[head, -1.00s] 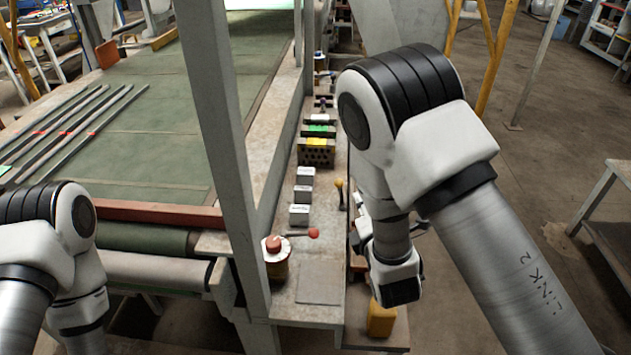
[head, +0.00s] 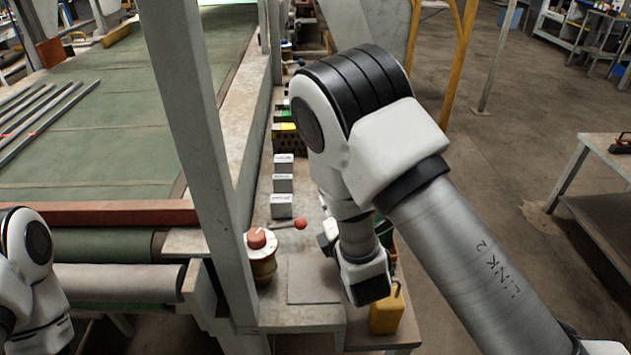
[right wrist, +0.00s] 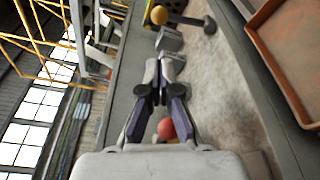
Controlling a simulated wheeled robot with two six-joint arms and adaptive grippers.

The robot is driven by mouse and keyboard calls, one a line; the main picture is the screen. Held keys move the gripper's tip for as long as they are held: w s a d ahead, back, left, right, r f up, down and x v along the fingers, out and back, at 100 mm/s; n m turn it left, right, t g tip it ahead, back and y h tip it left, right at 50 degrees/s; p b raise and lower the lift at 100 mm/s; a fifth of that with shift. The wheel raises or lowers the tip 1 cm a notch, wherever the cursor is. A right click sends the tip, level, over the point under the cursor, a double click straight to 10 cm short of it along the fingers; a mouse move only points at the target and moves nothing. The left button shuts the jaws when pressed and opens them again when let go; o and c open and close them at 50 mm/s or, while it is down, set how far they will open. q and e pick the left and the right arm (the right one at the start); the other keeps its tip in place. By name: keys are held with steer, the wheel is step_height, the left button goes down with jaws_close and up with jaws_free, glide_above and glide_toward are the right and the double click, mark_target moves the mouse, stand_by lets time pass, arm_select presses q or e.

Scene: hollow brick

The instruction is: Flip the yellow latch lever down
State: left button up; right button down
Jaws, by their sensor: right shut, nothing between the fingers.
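In the head view my right arm covers that spot. My right gripper (right wrist: 169,58) is shut and empty, with its fingertips pointing toward the knob but apart from it. A grey block (right wrist: 169,39) shows just past the fingertips. In the head view the right gripper's fingertips are hidden by my arm. My left arm is at the left edge and its gripper is out of view.
A lever with a red ball (head: 300,223) stands beside a red push button (head: 257,239); the red ball also shows below the fingers in the right wrist view (right wrist: 166,129). Several grey blocks (head: 281,206) line the narrow bench. A yellow container (head: 386,314) stands at the bench's front right.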

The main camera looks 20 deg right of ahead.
steer(key=w+p, duration=0.1)
steer(key=w, duration=0.5)
steer(key=w+p, duration=0.1)
steer(key=w, duration=0.2)
steer(key=shift+w+d+f+p, duration=0.15)
steer(key=shift+d+f+p, duration=0.15)
steer(key=shift+f, duration=0.1)
steer(key=shift+w+f, duration=0.1)
steer(key=shift+w, duration=0.3)
steer(key=shift+s+d+m+b, duration=0.1)
steer(key=shift+d+m+b, duration=0.15)
steer(key=shift+m+b, duration=0.2)
steer(key=shift+s+d+m+t+b, duration=0.25)
steer(key=shift+d+m+t+b, duration=0.15)
steer(key=shift+d+m+b, duration=0.6)
steer(key=shift+s+d+b, duration=0.3)
steer(key=shift+d+b, duration=0.5)
steer(key=shift+d, duration=0.05)
steer(key=shift+s+d+b, duration=0.25)
steer(key=shift+d+b, duration=0.5)
steer(key=shift+d, duration=0.1)
